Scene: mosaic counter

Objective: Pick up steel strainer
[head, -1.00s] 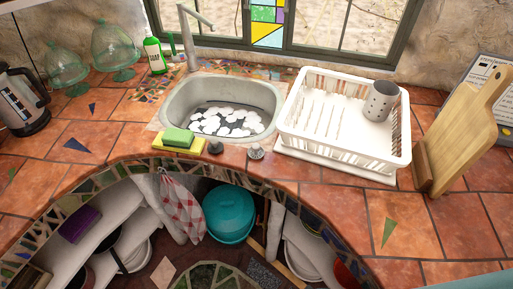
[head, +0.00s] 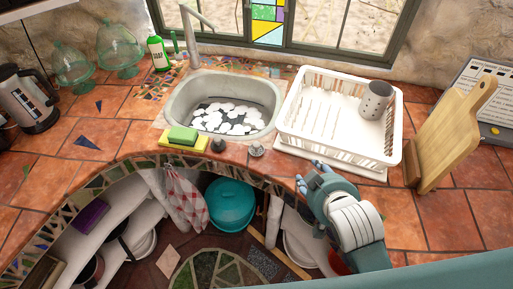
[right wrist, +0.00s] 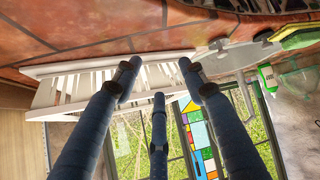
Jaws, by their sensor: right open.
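A small steel strainer with a knob (head: 256,150) stands on the tiled counter's front edge, between the sink and the dish rack. It also seems to show, small, in the right wrist view (right wrist: 218,45). A dark, similar-shaped stopper (head: 217,145) stands left of it. My right gripper (head: 310,175) is open and empty, to the right of the strainer and in front of the rack, apart from both. Its spread dark fingers fill the middle of the right wrist view (right wrist: 158,75). My left gripper is not in view.
The white dish rack (head: 338,157) holds a grey perforated cup (head: 376,100). A green sponge on a yellow tray (head: 182,137) lies left of the stopper. The sink (head: 178,100) is behind. A wooden cutting board (head: 452,135) stands at right. Open shelves lie below the counter edge.

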